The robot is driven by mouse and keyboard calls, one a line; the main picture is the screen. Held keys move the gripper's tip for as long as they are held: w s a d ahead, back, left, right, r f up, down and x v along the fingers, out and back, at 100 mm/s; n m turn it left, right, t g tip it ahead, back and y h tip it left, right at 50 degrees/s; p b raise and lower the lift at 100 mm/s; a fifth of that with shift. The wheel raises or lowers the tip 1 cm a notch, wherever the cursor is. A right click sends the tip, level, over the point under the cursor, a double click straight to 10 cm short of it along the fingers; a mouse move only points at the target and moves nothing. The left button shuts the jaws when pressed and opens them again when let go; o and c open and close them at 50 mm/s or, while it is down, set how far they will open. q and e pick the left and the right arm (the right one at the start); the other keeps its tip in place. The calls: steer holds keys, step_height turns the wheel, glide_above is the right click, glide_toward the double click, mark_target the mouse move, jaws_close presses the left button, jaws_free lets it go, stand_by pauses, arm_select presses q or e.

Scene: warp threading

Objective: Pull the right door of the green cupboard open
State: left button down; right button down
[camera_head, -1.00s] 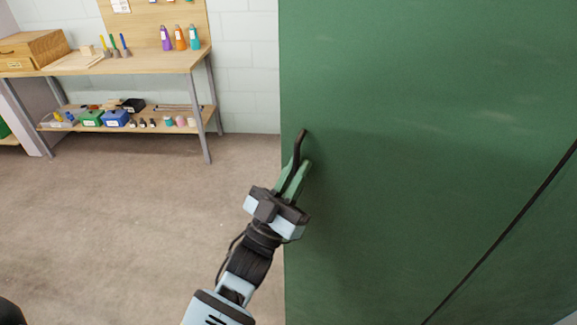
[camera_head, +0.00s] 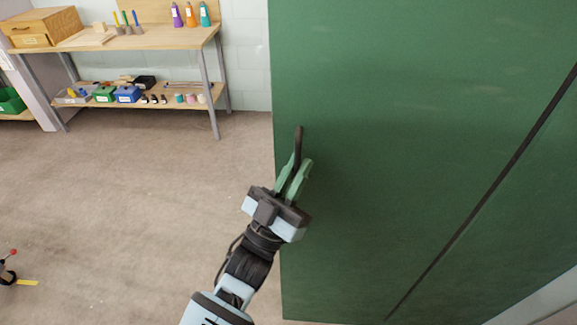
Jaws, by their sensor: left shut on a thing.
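The green cupboard fills the right of the view, with a large flat green panel (camera_head: 380,190) facing me. A dark slanting gap (camera_head: 480,205) separates it from another green surface (camera_head: 520,215) at the right. A dark bar handle (camera_head: 299,138) stands near the panel's left edge. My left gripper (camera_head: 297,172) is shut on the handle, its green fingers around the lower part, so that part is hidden. Floor shows directly beyond the panel's left edge. I cannot tell how wide the door stands. My right gripper is not in view.
A wooden workbench (camera_head: 130,38) with bottles, tools and a lower shelf of small boxes stands against the back wall. The floor (camera_head: 130,200) between it and the cupboard is mostly clear. A small red-tipped object (camera_head: 9,262) shows at the far left.

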arm_select(q)
steer(key=shift+s+d, duration=0.1)
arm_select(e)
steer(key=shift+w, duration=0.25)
arm_select(q)
steer(key=c, duration=1.5)
jaws_free()
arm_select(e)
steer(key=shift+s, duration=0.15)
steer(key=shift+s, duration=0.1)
